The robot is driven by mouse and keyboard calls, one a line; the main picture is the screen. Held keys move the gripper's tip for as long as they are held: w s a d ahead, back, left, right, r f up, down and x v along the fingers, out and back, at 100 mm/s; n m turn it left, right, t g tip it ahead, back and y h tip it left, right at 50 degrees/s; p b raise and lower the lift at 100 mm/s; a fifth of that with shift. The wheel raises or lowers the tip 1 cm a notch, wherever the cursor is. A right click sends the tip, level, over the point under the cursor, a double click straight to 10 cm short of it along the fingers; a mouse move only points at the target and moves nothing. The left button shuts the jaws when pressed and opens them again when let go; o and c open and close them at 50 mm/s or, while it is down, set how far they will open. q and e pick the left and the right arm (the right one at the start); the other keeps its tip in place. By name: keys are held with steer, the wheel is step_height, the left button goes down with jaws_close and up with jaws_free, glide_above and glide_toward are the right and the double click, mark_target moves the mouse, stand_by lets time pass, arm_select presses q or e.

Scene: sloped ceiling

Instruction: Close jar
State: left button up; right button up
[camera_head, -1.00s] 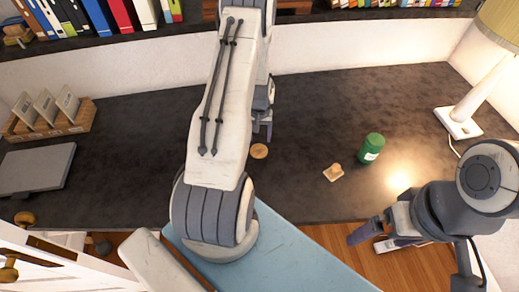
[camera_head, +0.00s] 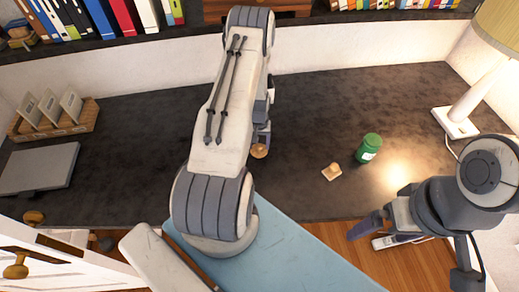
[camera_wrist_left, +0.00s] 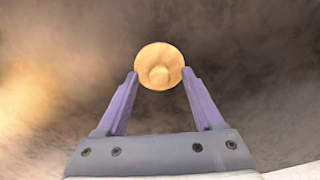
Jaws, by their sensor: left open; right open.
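A round, light-wooden lid with a knob (camera_head: 259,152) is near the middle of the dark desk. My left gripper (camera_head: 263,138) is right at it, partly covering it in the head view. In the left wrist view the lid (camera_wrist_left: 160,54) lies at and just beyond the tips of my open left gripper (camera_wrist_left: 160,74), with a finger on each side; contact cannot be told. My right gripper (camera_head: 366,232) is open and empty near the desk's front edge.
A lamp (camera_head: 457,122) stands at the right, a closed grey laptop-like slab (camera_head: 38,167) and a wooden card holder (camera_head: 55,122) at the left. Desk around the lid is clear.

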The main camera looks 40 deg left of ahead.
arm_select(q)
jaws_close()
steer(key=shift+r, duration=0.1)
steer(key=shift+r+b, duration=0.35)
steer(key=shift+r, duration=0.1)
steer(key=r, duration=0.1)
steer(key=r+b, duration=0.1)
steer(key=d+r+b, duration=0.1)
steer(key=shift+w+r, duration=0.2)
steer(key=shift+w, duration=0.1)
steer(key=w+d+r+b, duration=0.3)
steer(key=d+r, duration=0.3)
steer(key=d, duration=0.4)
steer(key=shift+w+r, duration=0.2)
steer(key=shift+r, duration=0.1)
